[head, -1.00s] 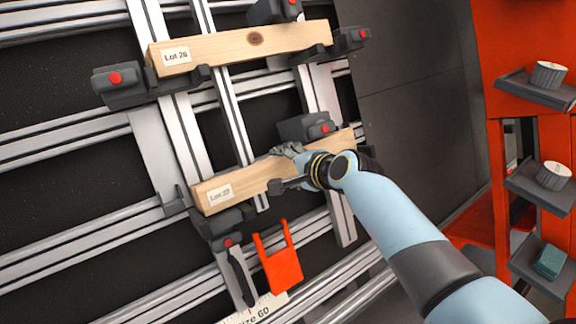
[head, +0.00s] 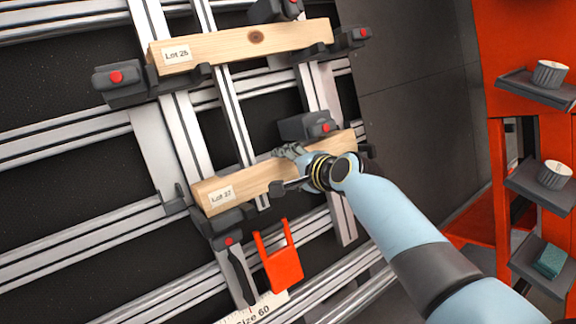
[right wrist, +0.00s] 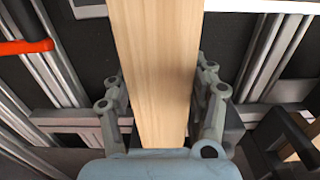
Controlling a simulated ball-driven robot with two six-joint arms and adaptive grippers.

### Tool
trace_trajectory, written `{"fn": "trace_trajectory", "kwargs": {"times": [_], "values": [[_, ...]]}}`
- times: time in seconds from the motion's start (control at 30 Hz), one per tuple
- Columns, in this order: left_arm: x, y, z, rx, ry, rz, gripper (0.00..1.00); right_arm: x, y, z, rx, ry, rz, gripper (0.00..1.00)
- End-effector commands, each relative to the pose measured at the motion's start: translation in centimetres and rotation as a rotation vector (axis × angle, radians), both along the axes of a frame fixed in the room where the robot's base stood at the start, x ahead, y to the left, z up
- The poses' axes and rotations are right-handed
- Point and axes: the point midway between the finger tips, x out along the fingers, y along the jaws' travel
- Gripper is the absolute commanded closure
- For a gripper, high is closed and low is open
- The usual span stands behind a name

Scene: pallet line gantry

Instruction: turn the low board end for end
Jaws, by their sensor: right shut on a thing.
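The low board (head: 238,185) is a pale wooden plank with a "Lot 27" label near its left end. It slopes up to the right in the head view, among dark clamps of the gantry. My right gripper (head: 284,170) is shut on it right of its middle, and my wrist hides part of the board's right half. In the right wrist view the board (right wrist: 155,60) runs lengthwise between the two fingers of my right gripper (right wrist: 163,105), one on each side. My left gripper does not show.
An upper board (head: 245,45) labelled "Lot 26" lies across clamps above. A dark clamp with a red button (head: 305,126) stands behind the low board. An orange fork-shaped piece (head: 284,268) hangs below it. A red frame with shelves (head: 540,88) holding small items stands at the right.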

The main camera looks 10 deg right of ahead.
Motion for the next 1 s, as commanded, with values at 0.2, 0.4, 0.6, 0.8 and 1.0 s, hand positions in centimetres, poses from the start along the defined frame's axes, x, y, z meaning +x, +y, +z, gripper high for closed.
{"fn": "trace_trajectory", "kwargs": {"times": [0.2,0.4,0.6,0.8,1.0], "values": [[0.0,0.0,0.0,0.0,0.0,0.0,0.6,0.0,0.0,0.1,0.0,-0.001,0.0,0.23],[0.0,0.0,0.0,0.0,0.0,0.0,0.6,0.0,0.0,0.0,0.0,-0.001,0.0,0.16],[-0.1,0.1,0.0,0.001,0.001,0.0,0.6,-0.3,-0.1,0.1,0.0,0.0,0.0,0.16],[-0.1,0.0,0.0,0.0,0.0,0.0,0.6,-2.5,-0.9,1.3,-0.001,0.0,0.0,0.16],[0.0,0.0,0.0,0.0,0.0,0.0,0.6,-6.1,-2.3,3.4,-0.003,-0.001,-0.001,0.16]]}}
